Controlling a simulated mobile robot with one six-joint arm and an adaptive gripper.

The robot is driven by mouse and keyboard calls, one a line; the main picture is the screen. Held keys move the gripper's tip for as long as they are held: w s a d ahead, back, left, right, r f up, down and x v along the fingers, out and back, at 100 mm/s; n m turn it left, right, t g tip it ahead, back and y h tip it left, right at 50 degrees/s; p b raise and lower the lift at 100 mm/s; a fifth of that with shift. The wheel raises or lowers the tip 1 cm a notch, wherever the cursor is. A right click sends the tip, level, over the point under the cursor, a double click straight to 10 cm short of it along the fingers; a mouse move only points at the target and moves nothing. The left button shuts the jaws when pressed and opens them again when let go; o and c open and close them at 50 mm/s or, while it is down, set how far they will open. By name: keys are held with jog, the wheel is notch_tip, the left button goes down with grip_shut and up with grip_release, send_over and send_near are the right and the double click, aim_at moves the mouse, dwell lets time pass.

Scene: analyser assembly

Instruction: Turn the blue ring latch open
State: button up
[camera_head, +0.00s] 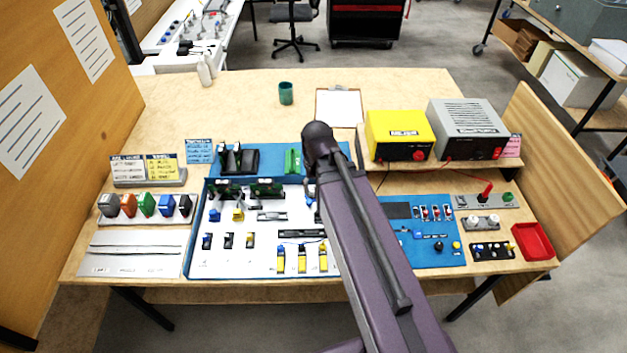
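A small blue part (214,215) stands on the white board (225,262) at its left side, beside a small yellow part (238,215). It may be the blue ring latch, but it is too small to tell its shape or whether it is open. My purple-grey arm crosses the picture from the bottom to the middle and covers the right part of the board.
A row of coloured connectors (147,205) stands left of the board. A yellow box (399,135) and a grey box (466,128) stand on a raised shelf at the right. A red tray (533,241) sits at the right edge. The table's back middle is mostly clear, with a green cup (286,93).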

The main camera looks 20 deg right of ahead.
jog(key=shift+s+r+n, duration=0.35)
jog(key=shift+s+n, duration=0.45)
jog(key=shift+s, duration=0.05)
jog(key=shift+c, duration=0.6)
